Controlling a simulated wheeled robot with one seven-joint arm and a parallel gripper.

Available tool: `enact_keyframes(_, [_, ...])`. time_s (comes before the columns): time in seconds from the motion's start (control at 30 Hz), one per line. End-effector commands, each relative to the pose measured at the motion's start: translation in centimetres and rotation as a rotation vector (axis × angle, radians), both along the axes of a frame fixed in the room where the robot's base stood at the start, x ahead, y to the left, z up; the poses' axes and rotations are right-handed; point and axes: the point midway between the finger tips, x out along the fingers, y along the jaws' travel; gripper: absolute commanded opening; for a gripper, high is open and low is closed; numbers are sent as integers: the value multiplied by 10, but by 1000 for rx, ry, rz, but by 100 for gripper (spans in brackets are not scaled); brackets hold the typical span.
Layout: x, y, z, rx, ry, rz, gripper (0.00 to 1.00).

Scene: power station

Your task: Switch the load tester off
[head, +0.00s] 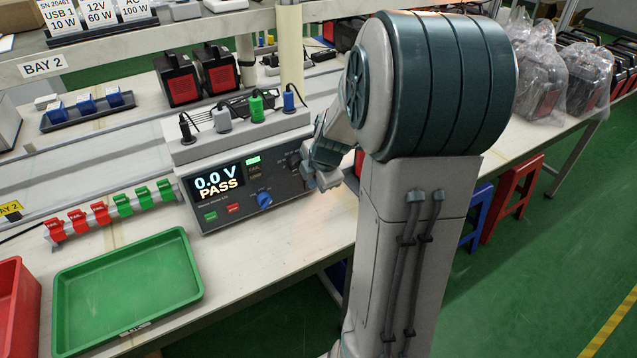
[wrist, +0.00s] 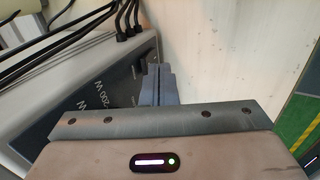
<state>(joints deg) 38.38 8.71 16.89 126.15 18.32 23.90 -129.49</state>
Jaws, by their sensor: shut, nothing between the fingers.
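The load tester (head: 215,219) is a grey box with a dark front panel on the bench. Its display is lit and reads "0.0 V PASS". A blue knob (head: 264,200), a green button (head: 211,216) and a red button (head: 233,208) sit on the panel. My gripper (head: 318,180) is shut and empty at the panel's right end, hiding part of it. In the wrist view the shut fingers (wrist: 158,84) are beside the tester's panel (wrist: 100,98), marked "200 W". I cannot tell whether they touch it.
Black, grey, green and blue plugs with cables stand on top of the tester. A green tray (head: 128,290) lies in front at left, beside a rack of red and green clips (head: 110,213). Bare bench (wrist: 230,50) lies right of the fingers.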

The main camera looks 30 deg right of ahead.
Motion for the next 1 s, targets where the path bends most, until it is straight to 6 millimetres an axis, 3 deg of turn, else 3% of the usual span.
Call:
enact_keyframes(0.53, [10, 1, -1, 0, -3, 1, 0])
enact_keyframes(1.0, [8, 1, 10, 0, 0, 1, 0])
